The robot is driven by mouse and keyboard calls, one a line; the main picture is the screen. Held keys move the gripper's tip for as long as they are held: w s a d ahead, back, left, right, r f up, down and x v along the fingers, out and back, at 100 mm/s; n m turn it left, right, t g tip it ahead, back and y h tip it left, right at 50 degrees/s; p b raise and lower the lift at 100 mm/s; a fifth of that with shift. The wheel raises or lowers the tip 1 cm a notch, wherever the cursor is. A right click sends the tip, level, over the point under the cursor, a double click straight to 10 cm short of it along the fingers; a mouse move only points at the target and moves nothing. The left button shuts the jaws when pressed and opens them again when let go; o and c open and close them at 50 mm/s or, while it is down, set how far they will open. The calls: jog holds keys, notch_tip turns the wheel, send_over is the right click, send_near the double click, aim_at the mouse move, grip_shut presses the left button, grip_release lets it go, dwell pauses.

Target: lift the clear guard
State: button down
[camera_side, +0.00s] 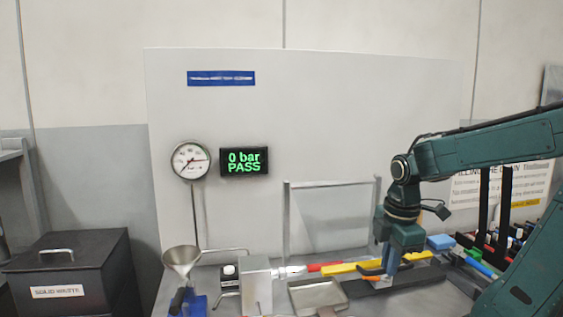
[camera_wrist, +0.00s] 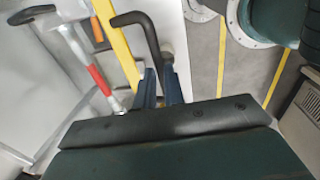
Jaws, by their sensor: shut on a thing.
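The clear guard (camera_side: 335,218) is a see-through panel in a thin grey frame, standing upright against the white back panel in the side view. My gripper (camera_side: 384,280) is low over the bench, right of the guard and apart from it in the picture. In the wrist view my gripper (camera_wrist: 162,88) is shut on a black bent bar (camera_wrist: 150,35), which runs up from between the fingers and hooks to the left. The bar's lower end is hidden by the fingers.
A yellow bar (camera_wrist: 116,42) and a red-handled hammer (camera_wrist: 98,78) lie close to the bent bar. A metal tray (camera_side: 318,296), a funnel (camera_side: 181,260) and a blue block (camera_side: 440,242) are nearby.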

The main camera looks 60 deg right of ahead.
jog(key=shift+r, duration=0.1)
jog(key=w+d+r, duration=0.2)
jog(key=r, duration=1)
jog(key=w+d+r+g+y, duration=0.1)
jog(key=d+r, duration=0.1)
jog(key=r, duration=1.1)
jog(key=shift+w+r, duration=0.25)
jog(key=shift+w, duration=0.15)
dwell(1.1)
jog(key=c, duration=1.5)
grip_release()
jog(key=shift+w, duration=0.1)
jog(key=shift+f, duration=0.15)
